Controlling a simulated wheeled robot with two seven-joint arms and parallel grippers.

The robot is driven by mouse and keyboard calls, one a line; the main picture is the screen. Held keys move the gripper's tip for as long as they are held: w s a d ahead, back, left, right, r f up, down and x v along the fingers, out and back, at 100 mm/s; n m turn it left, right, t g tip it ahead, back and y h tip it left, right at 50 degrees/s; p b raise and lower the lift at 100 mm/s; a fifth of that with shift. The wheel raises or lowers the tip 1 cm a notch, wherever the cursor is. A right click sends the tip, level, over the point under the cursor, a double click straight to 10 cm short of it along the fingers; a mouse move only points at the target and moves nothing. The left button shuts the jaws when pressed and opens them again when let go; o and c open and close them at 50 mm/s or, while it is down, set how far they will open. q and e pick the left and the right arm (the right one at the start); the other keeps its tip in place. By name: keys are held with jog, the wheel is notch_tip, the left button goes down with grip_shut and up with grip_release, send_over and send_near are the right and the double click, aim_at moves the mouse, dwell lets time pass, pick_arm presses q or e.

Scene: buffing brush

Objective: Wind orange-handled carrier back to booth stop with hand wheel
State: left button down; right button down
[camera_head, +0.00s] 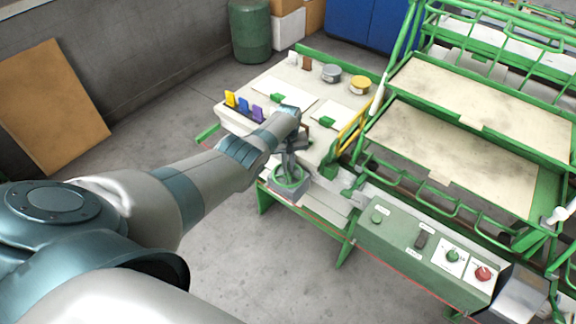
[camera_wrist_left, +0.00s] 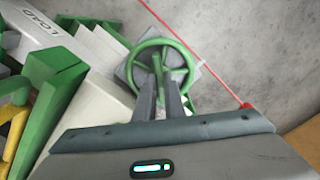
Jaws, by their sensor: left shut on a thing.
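The green hand wheel (camera_head: 287,187) sits on a grey mount at the front corner of the bench. It also shows in the left wrist view (camera_wrist_left: 188,46), with a green rim and spokes. My left gripper (camera_head: 289,168) reaches down to the wheel from above. In the left wrist view its two fingers (camera_wrist_left: 163,62) extend over the wheel, shut on part of it; the exact contact is hard to see. I cannot make out an orange-handled carrier; my left arm hides part of the bench. My right gripper is not in view.
Yellow, blue and purple tags (camera_head: 244,104) stand at the bench's left edge. Grey and yellow round tins (camera_head: 360,84) stand at the back. A green control box (camera_head: 416,236) with a red button is right of the wheel. Green rack frames with pale boards (camera_head: 452,150) fill the right.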

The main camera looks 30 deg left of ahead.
pick_arm(q)
jog(key=c, duration=1.8)
grip_release()
jog(key=shift+w+r, duration=0.1)
jog(key=shift+r, duration=0.05)
jog(key=shift+c, duration=0.2)
jog(key=shift+r+p, duration=0.3)
jog(key=shift+r, duration=0.2)
notch_tip(320, 180, up, 5)
jog(key=shift+r+p, duration=0.1)
jog(key=shift+p, duration=0.35)
notch_tip(320, 180, up, 11)
jog(key=b, duration=0.2)
